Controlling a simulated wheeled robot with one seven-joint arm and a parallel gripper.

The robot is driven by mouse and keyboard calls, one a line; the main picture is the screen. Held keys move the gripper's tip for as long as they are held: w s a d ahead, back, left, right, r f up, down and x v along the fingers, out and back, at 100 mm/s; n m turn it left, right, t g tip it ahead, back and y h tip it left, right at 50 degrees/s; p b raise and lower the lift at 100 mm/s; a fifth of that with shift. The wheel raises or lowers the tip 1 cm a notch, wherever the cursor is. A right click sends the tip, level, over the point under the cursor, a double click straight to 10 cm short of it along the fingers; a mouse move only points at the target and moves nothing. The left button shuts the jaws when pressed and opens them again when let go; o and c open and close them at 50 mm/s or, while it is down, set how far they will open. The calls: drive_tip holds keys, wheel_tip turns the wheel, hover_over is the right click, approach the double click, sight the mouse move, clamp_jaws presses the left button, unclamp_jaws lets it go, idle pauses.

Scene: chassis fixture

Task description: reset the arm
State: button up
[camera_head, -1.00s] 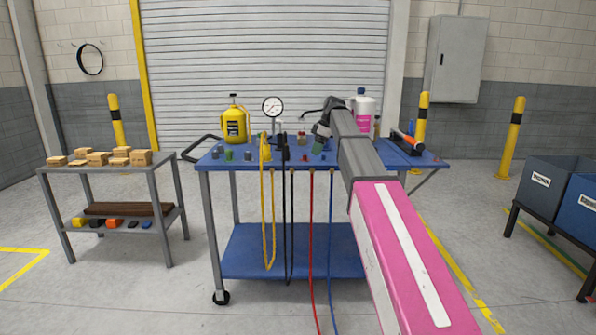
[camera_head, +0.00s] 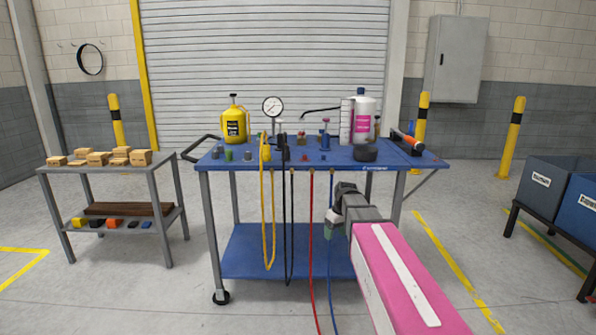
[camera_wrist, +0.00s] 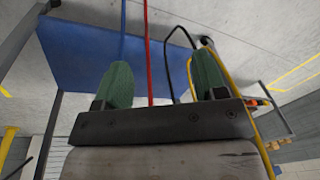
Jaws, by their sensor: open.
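My arm, with a pink link, reaches forward from the lower right in the head view. My gripper (camera_head: 331,229) is low, in front of the blue cart's right half and below its top shelf (camera_head: 300,160). In the wrist view my gripper's two green fingers (camera_wrist: 166,88) are spread wide apart with nothing between them. The cart's blue lower shelf (camera_wrist: 75,50) and the hanging red hose (camera_wrist: 147,40) show beyond the fingers.
On the cart top stand a yellow canister (camera_head: 235,126), a gauge (camera_head: 272,108), a white bottle with a pink label (camera_head: 365,122) and a black round piece (camera_head: 366,154). Yellow (camera_head: 268,220), black, red and blue hoses hang in front. A side table (camera_head: 160,165) stands left, bins (camera_head: 545,190) right.

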drive_tip(key=s+d+f+m+h, duration=0.1)
drive_tip(key=s+d+f+m, duration=0.1)
drive_tip(key=s+f, duration=0.4)
drive_tip(key=s+d+f+m, duration=0.2)
drive_tip(key=s+f+m, duration=0.2)
drive_tip(key=s+f, duration=0.3)
drive_tip(key=s, duration=0.5)
drive_tip(key=shift+d+h, duration=0.3)
drive_tip(key=shift+h, duration=0.1)
